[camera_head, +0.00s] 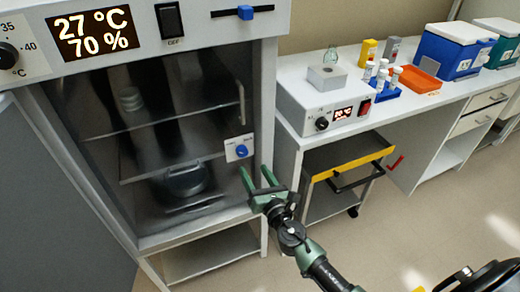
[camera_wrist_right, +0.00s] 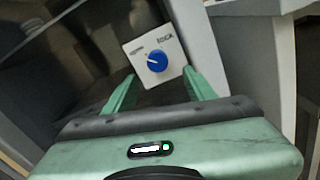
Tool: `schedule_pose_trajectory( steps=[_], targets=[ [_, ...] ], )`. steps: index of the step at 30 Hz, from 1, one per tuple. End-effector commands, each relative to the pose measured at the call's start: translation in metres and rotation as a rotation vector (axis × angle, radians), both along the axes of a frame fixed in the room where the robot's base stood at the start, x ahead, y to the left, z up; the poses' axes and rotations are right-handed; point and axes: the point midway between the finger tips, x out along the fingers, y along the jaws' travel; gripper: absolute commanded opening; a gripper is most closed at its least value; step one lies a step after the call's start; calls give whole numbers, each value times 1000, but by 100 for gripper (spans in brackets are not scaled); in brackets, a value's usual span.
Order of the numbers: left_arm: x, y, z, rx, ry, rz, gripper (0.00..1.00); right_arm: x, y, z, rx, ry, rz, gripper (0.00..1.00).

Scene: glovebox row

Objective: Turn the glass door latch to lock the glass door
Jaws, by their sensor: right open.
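The glass door (camera_head: 150,150) of the cabinet is closed across its front, with shelves visible behind it. The glass door latch is a blue knob (camera_head: 242,151) on a small white plate at the door's lower right. In the right wrist view the blue knob (camera_wrist_right: 157,61) lies ahead, between and beyond the fingertips, with a white pointer mark toward the upper left. My right gripper (camera_head: 258,176) is open and empty, just below and right of the latch, apart from it. In the right wrist view its green fingers (camera_wrist_right: 158,80) are spread. My left gripper is not in view.
A door handle (camera_head: 241,104) stands above the latch. A cart with a yellow edge (camera_head: 350,157) is close to the right of my right gripper. A bench with a hotplate-like device (camera_head: 322,108), tube rack and blue cooler (camera_head: 452,50) is further right.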

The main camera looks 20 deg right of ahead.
Motion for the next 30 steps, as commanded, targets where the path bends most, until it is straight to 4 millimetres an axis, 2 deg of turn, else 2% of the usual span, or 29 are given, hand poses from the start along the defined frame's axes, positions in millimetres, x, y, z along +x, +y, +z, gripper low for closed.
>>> schedule_pose_trajectory(
  steps=[7,15,19,26,27,30],
  targets=[
    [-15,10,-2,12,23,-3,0,32,2,4,-12,-9,1,55],
    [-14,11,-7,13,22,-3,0,69,3,2,-10,-7,1,55],
    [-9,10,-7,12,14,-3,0,76,3,2,-9,-5,1,55],
    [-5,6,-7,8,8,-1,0,77,3,2,-8,-5,1,55],
    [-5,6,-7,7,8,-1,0,77,3,2,-8,-5,1,52],
    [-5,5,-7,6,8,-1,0,77,3,2,-8,-5,1,25]
  ],
)
